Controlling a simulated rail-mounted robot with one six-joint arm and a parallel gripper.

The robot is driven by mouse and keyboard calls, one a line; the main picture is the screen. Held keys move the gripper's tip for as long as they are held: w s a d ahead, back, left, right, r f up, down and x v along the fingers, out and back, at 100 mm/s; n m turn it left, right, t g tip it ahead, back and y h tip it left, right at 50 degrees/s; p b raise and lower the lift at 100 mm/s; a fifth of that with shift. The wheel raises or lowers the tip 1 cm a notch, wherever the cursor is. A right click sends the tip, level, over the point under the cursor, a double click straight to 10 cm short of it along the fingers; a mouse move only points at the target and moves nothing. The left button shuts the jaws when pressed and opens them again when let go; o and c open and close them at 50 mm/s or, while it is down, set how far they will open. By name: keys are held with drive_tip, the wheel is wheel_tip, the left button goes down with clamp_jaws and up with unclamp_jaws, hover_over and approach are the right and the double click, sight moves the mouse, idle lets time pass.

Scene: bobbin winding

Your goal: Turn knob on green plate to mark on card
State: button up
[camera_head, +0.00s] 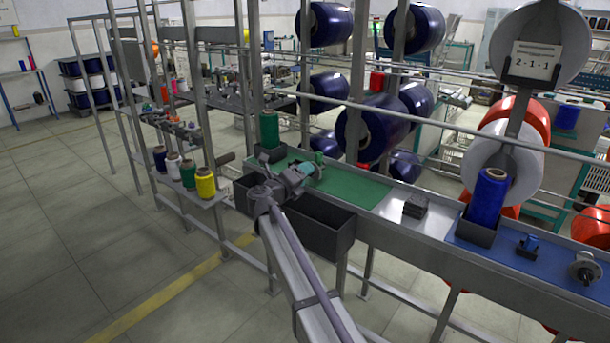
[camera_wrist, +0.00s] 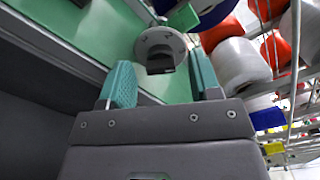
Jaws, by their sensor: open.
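The green plate (camera_head: 350,188) lies on the long bench, left of the middle. My gripper (camera_head: 308,168) is over its left part. Its teal fingers are open in the wrist view (camera_wrist: 162,78). A round grey knob (camera_wrist: 160,38) with a dark block at its near side shows just ahead of and between the fingertips. I cannot tell whether the fingers touch it. In the head view the knob is mostly hidden by my gripper. A white card reading "2-1-1" (camera_head: 537,60) hangs at the upper right.
A green spool (camera_head: 268,128) stands behind my gripper. A dark bin (camera_head: 320,228) hangs on the bench's front. A dark block (camera_head: 415,206) sits on the bare metal section. A blue spool (camera_head: 488,196) and a grey round fitting (camera_head: 585,268) stand on the blue plate (camera_head: 560,268). Metal posts and rails surround the bench.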

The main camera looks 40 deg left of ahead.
drive_tip(key=shift+w, duration=0.65)
drive_tip(key=c, duration=0.9)
drive_tip(key=shift+n, duration=0.3)
drive_tip(key=n, duration=1.1)
drive_tip(key=shift+f, duration=0.2)
